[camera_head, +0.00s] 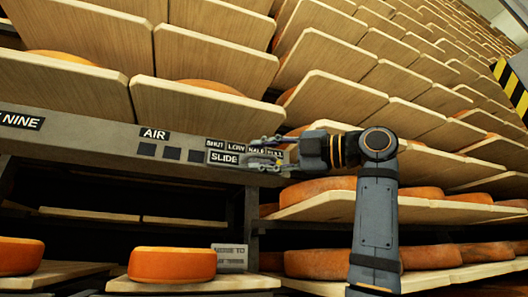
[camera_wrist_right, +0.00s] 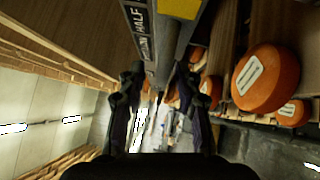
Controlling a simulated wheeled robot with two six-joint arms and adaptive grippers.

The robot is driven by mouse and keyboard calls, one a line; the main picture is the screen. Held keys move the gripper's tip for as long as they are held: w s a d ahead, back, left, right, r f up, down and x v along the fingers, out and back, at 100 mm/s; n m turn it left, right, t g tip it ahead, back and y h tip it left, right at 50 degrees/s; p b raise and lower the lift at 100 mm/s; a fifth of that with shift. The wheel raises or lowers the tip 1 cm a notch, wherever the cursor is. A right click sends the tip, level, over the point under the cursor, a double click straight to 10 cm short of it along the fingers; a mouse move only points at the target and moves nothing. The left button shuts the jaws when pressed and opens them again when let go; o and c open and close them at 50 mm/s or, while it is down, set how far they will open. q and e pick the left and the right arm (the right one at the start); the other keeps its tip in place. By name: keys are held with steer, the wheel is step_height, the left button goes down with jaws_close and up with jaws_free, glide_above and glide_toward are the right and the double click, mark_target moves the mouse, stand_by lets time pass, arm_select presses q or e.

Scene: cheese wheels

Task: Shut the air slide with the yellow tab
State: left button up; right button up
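The air slide's scale on the grey beam carries the words SHUT, LOW, HALF and FULL above a SLIDE label (camera_head: 223,158), with an AIR label (camera_head: 155,134) to its left. The yellow tab (camera_wrist_right: 180,8) shows at the top edge of the wrist view, beside the HALF label, beyond my fingertips. In the head view it is mostly hidden behind my gripper. My right gripper (camera_head: 262,152) is in front of the scale's right end. In the wrist view its fingers (camera_wrist_right: 160,75) stand apart with nothing seen held between them. My left gripper is out of view.
The grey beam (camera_head: 90,138) runs along the shelf front. Wooden boards (camera_head: 192,110) lean above it. Orange cheese wheels (camera_head: 172,265) lie on boards below and to the right. A small sign (camera_head: 229,258) stands beside a lower wheel.

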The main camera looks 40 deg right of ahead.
steer(key=shift+w+d, duration=0.1)
steer(key=shift+w, duration=0.1)
steer(key=shift+c, duration=0.3)
steer(key=shift+w+f, duration=0.1)
steer(key=shift+c, duration=1.3)
jaws_close()
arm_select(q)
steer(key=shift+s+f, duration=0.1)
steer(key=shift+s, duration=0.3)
arm_select(e)
steer(key=w+a, duration=0.1)
steer(key=a, duration=0.4)
steer(key=w+a+p, duration=0.1)
steer(key=a, duration=0.4)
steer(key=w+a, duration=0.1)
steer(key=a, duration=0.4)
steer(key=shift+w+p, duration=0.3)
steer(key=shift+p, duration=0.1)
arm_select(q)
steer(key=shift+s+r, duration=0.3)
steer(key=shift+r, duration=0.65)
